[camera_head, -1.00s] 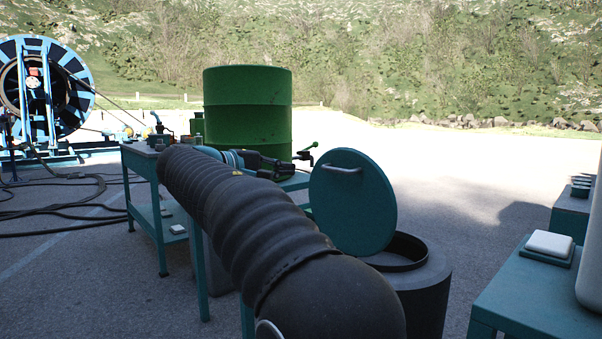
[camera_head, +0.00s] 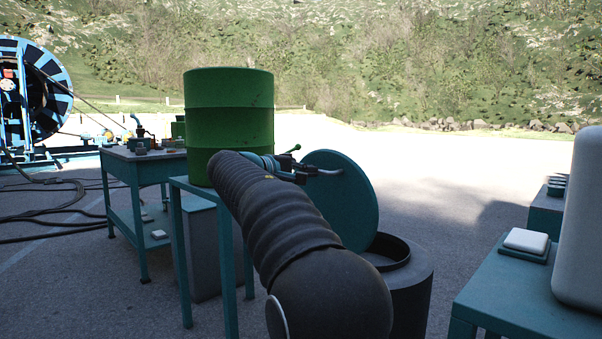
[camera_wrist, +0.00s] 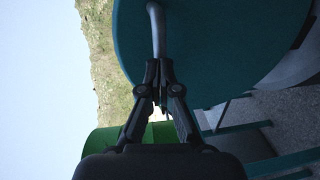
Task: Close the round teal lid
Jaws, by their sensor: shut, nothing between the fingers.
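The round teal lid (camera_head: 352,205) stands raised, tilted up at the back of a dark grey round bin (camera_head: 411,290), whose mouth is open. The lid's face with a pale bar handle (camera_head: 326,170) is towards me. My gripper (camera_head: 306,172) is in front of the lid at its upper left, close to the handle's left end. In the wrist view the fingers (camera_wrist: 159,82) are shut and empty, in line with the lower end of the handle (camera_wrist: 157,35), with the teal lid (camera_wrist: 210,40) behind. I cannot tell whether they touch it.
A teal table (camera_head: 530,300) with a white block (camera_head: 526,240) and a white cylinder (camera_head: 585,220) stands at right. Open pavement lies behind the lid.

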